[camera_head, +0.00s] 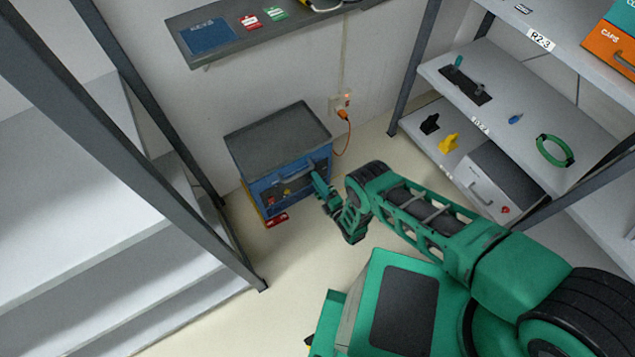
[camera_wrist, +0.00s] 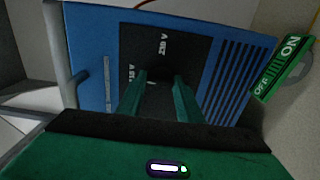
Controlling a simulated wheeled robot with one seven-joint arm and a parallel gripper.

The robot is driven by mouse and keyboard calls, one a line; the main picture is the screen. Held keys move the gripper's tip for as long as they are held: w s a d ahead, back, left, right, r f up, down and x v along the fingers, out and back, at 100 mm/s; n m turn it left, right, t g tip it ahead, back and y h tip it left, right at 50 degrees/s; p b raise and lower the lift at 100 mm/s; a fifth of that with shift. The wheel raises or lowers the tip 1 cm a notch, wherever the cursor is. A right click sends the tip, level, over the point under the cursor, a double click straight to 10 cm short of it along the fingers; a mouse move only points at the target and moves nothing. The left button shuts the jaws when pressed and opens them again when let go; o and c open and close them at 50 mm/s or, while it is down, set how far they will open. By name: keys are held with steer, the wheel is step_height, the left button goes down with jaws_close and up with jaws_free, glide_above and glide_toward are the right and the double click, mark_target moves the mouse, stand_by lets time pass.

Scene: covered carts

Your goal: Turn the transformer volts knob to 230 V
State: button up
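The transformer is a blue box with a dark grey top (camera_head: 278,137), standing on the floor against the back wall. My gripper (camera_head: 318,178) is at the right part of its front in the head view. The knob is not clearly visible; something dark lies between the fingertips. I cannot tell whether they touch it.
A green ON/OFF plate (camera_wrist: 284,70) sits beside the front. A grey handle bar (camera_wrist: 58,60) runs along the other side. An orange plug (camera_head: 343,114) with cable is at the wall outlet. A red tag (camera_head: 277,220) lies on the floor. Shelving racks flank both sides.

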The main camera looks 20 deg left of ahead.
steer(key=shift+d+f, duration=0.1)
steer(key=shift+d+f+m, duration=0.1)
steer(key=shift+m, duration=4.35)
steer(key=shift+d+f+m, duration=0.1)
steer(key=shift+m, duration=4.35)
steer(key=shift+s, duration=0.1)
steer(key=o, duration=1)
steer(key=shift+a+r, duration=0.1)
